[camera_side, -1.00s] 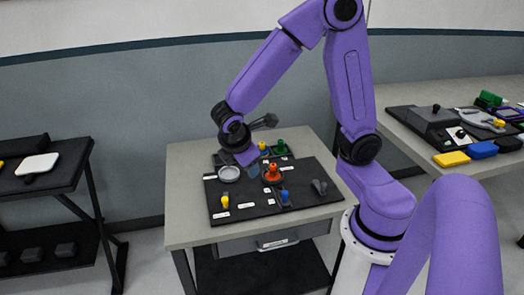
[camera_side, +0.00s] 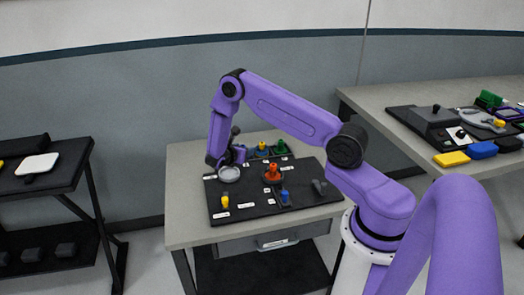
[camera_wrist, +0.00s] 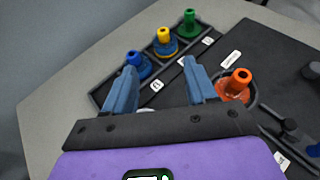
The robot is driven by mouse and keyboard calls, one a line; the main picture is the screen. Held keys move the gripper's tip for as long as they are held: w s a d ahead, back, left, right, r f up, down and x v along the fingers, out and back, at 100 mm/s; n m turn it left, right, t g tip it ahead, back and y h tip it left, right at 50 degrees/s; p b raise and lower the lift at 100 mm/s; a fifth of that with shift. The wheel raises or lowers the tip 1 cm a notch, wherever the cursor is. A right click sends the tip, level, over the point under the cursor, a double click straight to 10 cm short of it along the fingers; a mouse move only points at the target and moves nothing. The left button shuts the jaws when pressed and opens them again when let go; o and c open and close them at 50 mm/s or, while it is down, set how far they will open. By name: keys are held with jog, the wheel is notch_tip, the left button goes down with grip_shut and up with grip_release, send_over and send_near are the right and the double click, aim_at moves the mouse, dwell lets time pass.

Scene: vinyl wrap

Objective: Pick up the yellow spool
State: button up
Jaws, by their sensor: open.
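A yellow spool (camera_side: 262,147) stands upright in a dark rack at the back of the board, between other spools. In the wrist view the yellow spool (camera_wrist: 164,37) has a blue lower part and stands between a blue spool (camera_wrist: 136,62) and a green spool (camera_wrist: 190,20). My gripper (camera_wrist: 159,65) is open and empty, with its two blue-grey fingers spread in front of the rack. The yellow spool lies beyond the fingertips, apart from them. In the side view my gripper (camera_side: 240,154) is at the rack's left end, where it hides the blue spool.
An orange spool (camera_side: 272,173) sits in a round holder close right of my fingers. A grey round dish (camera_side: 229,174), a yellow peg-like piece (camera_side: 225,202) and a blue one (camera_side: 285,196) are on the black board (camera_side: 250,208). Bare table lies behind the rack.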

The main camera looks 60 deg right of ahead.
send_near(261, 144)
jog(key=x, duration=0.4)
jog(key=shift+w+d, duration=0.25)
jog(key=shift+s+x, duration=0.2)
jog(key=shift+x, duration=2.45)
grip_shut()
